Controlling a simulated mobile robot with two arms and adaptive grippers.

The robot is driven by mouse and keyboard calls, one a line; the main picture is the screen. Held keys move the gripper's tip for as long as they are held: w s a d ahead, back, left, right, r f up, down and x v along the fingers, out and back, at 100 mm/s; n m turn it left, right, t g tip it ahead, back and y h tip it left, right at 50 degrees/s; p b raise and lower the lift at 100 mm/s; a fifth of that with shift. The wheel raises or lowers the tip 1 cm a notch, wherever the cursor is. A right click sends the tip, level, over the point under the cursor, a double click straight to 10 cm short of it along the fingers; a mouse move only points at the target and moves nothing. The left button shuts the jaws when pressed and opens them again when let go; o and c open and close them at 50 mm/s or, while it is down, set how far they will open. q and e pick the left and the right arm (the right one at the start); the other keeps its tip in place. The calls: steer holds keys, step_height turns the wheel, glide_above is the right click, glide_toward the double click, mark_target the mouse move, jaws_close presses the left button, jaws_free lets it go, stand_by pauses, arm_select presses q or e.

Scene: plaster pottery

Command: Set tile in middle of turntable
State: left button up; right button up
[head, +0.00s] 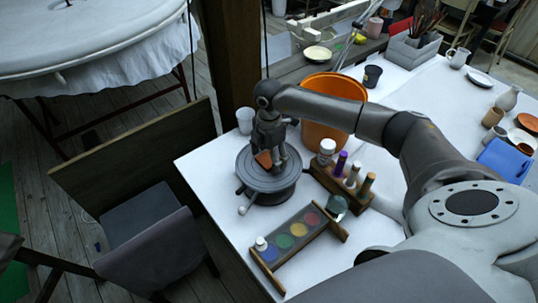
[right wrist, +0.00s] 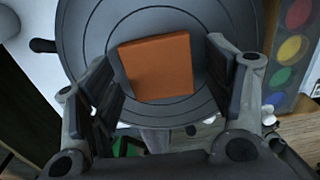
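The orange square tile (right wrist: 156,66) lies flat on the grey turntable (right wrist: 85,25), near the middle of its ring grooves and slightly turned. In the head view the tile (head: 264,159) is partly hidden by my gripper on top of the turntable (head: 268,184). My right gripper (head: 271,152) is over the turntable, pointing down. In the right wrist view my right gripper (right wrist: 160,62) is open, with one finger on each side of the tile and a visible gap at both sides. My left gripper is not in view.
A rack of bottles (head: 343,184) and a paint tray (head: 299,236) stand close right of the turntable. An orange bucket (head: 329,100) and a white cup (head: 245,120) are behind it. The white table's left edge is near the turntable.

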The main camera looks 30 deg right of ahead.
mark_target(269, 158)
steer(key=shift+r, duration=0.15)
step_height(269, 158, up, 12)
steer(key=b, duration=0.2)
steer(key=shift+b, duration=0.35)
stand_by(0.4)
